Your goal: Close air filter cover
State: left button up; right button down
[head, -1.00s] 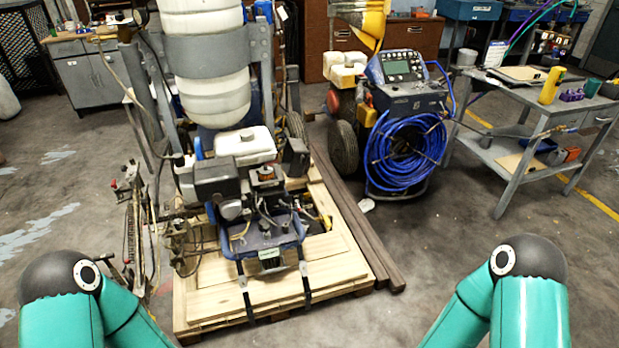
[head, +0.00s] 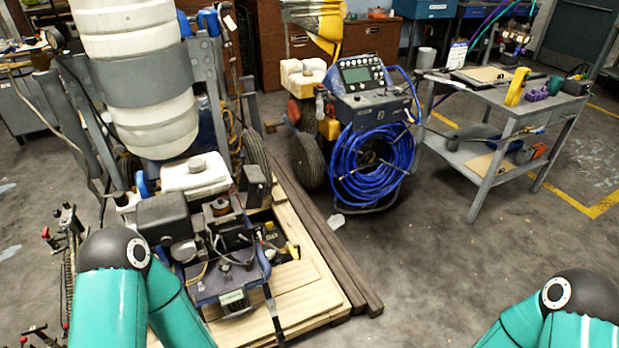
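The line striper's engine (head: 205,225) sits on a wooden pallet (head: 315,270) at the lower left of the head view. It has a white fuel tank (head: 196,174) on top and a black box-shaped housing (head: 165,216) on its left front. This housing may be the air filter cover; I cannot tell whether it is open or shut. My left arm stands in front of the machine's lower left side and hides part of it and the pallet. My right arm is at the bottom right corner, apart from the machine. Neither gripper is in view.
A large white tank (head: 150,115) rises behind the engine. Dark beams (head: 325,245) lie along the pallet's right side. A blue hose reel unit (head: 370,165) stands behind them, and a grey worktable (head: 500,105) is at the right. The floor (head: 450,260) between pallet and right arm is clear.

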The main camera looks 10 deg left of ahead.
aim_at(253, 184)
jog(key=u, duration=0.1)
jog(key=i, duration=1.25)
jog(key=u, duration=0.6)
